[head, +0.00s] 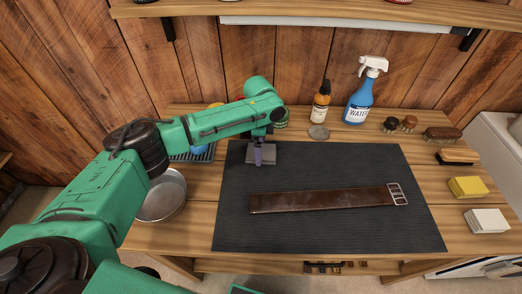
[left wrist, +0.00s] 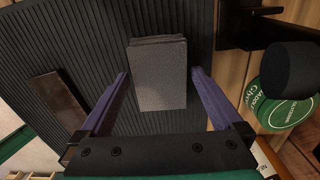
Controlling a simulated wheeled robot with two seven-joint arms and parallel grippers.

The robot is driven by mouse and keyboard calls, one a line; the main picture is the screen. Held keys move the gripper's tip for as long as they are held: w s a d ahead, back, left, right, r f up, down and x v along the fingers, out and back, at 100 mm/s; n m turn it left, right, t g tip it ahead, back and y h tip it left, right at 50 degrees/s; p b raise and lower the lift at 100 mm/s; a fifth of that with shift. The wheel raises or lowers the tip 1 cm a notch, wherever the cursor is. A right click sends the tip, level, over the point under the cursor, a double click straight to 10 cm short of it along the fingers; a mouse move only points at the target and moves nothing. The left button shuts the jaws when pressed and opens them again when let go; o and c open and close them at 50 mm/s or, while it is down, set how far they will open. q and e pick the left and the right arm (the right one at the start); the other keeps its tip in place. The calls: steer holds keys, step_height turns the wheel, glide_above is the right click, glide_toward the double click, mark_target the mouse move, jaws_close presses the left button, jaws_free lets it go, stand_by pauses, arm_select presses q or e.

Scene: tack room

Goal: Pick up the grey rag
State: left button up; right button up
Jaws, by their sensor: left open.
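The grey rag (head: 268,158) is a folded, flat rectangular pad lying on the dark ribbed mat (head: 330,232), near its back left corner. In the left wrist view the rag (left wrist: 157,78) sits between the two purple fingers. My left gripper (head: 258,154) points down at the rag and is open. Its fingertips, also in the left wrist view (left wrist: 160,74), lie on either side of the rag with small gaps. I cannot tell how far above the mat they are. My right gripper is not in view.
A brown leather strap (head: 320,201) with a buckle lies on the mat. A metal bowl (head: 162,196) stands left. A green tin (left wrist: 285,97), amber bottle (head: 320,103) and blue spray bottle (head: 361,100) stand behind. Brushes (head: 443,134), a yellow sponge (head: 468,187) and a white block (head: 487,220) are right.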

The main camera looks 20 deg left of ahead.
arm_select(q)
steer(key=shift+f, duration=0.15)
steer(key=c, duration=1.2)
steer(key=shift+o, duration=0.2)
